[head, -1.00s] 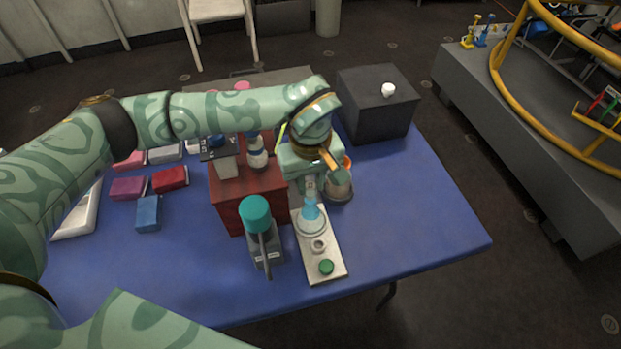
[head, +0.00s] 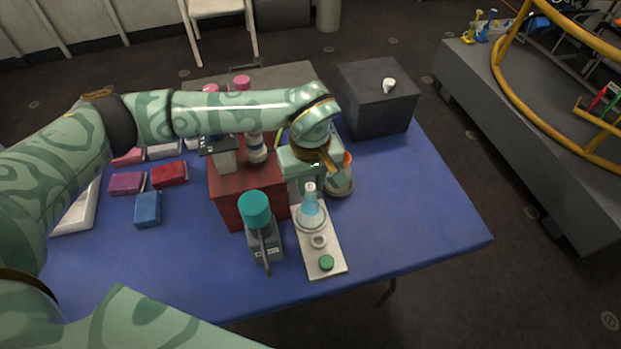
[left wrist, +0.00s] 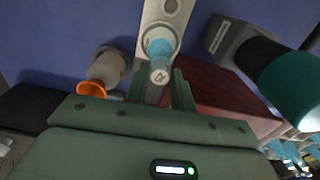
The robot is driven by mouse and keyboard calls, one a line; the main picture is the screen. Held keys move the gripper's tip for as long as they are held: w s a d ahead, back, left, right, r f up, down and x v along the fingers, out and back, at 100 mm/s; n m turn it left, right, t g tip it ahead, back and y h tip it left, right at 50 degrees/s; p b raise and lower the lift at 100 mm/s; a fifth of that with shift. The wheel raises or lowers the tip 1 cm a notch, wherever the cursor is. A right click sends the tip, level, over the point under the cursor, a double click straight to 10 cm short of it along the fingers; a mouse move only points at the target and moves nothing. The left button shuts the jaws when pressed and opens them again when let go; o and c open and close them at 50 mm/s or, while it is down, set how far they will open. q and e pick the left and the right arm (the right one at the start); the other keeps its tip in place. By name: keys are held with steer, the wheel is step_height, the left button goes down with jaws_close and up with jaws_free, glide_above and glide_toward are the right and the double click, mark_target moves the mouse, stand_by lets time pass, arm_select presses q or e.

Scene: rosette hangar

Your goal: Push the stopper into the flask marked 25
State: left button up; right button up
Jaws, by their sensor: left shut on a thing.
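The flask (head: 311,215) is clear glass with blue liquid and stands upright on a pale board (head: 328,262). It also shows in the left wrist view (left wrist: 159,46). A pale stopper (head: 310,187) is at the top of its neck, and it has a dark mark on its end in the left wrist view (left wrist: 159,74). I cannot tell how deep it sits. My left gripper (left wrist: 160,82) is shut on the stopper from behind the flask. It partly shows in the head view (head: 308,178). The number 25 is not legible. My right gripper is out of view.
A grey stand with a teal knob (head: 255,209) is just left of the board. A green cap (head: 326,263) lies at the board's near end. A red box (head: 230,205) and a grey vessel with an orange rim (left wrist: 90,88) are close by.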

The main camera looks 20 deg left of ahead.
arm_select(q)
steer(key=o, duration=1.5)
step_height(320, 180, up, 6)
steer(key=p, duration=0.4)
steer(key=shift+f, duration=0.2)
steer(key=shift+f, duration=0.1)
steer(key=shift+c, duration=0.2)
jaws_close()
stand_by(0.4)
steer(key=shift+f+b, duration=1)
steer(key=shift+f, duration=1.1)
